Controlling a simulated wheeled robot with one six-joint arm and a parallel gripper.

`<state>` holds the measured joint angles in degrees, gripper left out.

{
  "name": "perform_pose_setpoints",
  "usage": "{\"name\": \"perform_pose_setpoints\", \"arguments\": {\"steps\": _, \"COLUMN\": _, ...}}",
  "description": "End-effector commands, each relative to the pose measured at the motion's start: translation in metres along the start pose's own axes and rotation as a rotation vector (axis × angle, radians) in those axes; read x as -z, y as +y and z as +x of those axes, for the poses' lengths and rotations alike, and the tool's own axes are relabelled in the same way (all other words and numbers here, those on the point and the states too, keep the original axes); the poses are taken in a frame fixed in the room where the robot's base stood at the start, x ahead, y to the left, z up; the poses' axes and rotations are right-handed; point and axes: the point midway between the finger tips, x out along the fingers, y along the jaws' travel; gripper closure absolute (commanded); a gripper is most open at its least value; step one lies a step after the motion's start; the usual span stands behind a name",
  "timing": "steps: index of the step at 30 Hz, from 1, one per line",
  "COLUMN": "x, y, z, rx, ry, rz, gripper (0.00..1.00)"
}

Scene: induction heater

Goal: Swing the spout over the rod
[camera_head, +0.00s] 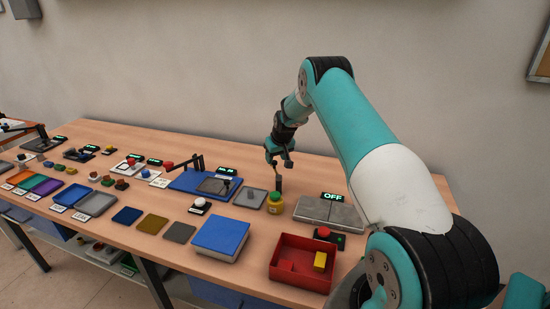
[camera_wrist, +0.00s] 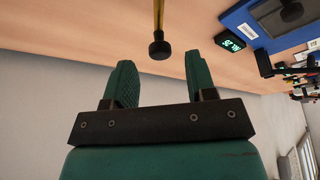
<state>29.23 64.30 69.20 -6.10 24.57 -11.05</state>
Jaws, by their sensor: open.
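My gripper (camera_head: 279,160) is open above the back of the table. In the wrist view its two green fingers (camera_wrist: 163,72) stand apart with nothing between them. A thin brass-coloured rod-like bar with a black knob (camera_wrist: 159,48) at its end lies just beyond the fingertips, roughly centred on the gap. In the head view a short dark upright piece (camera_head: 278,183) stands below my gripper. A blue base (camera_head: 182,182) to its left carries a dark plate and a black arm (camera_head: 188,162) with a red end. I cannot tell which part is the spout.
A red tray (camera_head: 276,278) and blue block (camera_head: 220,237) are at the front.

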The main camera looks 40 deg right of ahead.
Motion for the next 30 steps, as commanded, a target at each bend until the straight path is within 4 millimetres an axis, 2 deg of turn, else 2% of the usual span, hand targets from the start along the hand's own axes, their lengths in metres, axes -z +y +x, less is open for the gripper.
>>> {"name": "perform_pose_setpoints", "arguments": {"steps": 6, "x": 0.001, "y": 0.000, "z": 0.021, "rx": 0.000, "ry": 0.000, "rz": 0.000, "gripper": 0.49}}
{"name": "perform_pose_setpoints", "arguments": {"steps": 16, "x": 0.001, "y": 0.000, "z": 0.024, "rx": 0.000, "ry": 0.001, "rz": 0.000, "gripper": 0.49}}
{"name": "perform_pose_setpoints", "arguments": {"steps": 21, "x": 0.001, "y": 0.000, "z": 0.024, "rx": 0.000, "ry": 0.001, "rz": 0.000, "gripper": 0.88}}
{"name": "perform_pose_setpoints", "arguments": {"steps": 23, "x": 0.001, "y": 0.000, "z": 0.024, "rx": 0.000, "ry": 0.001, "rz": 0.000, "gripper": 1.00}}
{"name": "perform_pose_setpoints", "arguments": {"steps": 30, "x": 0.001, "y": -0.003, "z": 0.025, "rx": 0.005, "ry": 0.000, "rz": -0.011, "gripper": 1.00}}
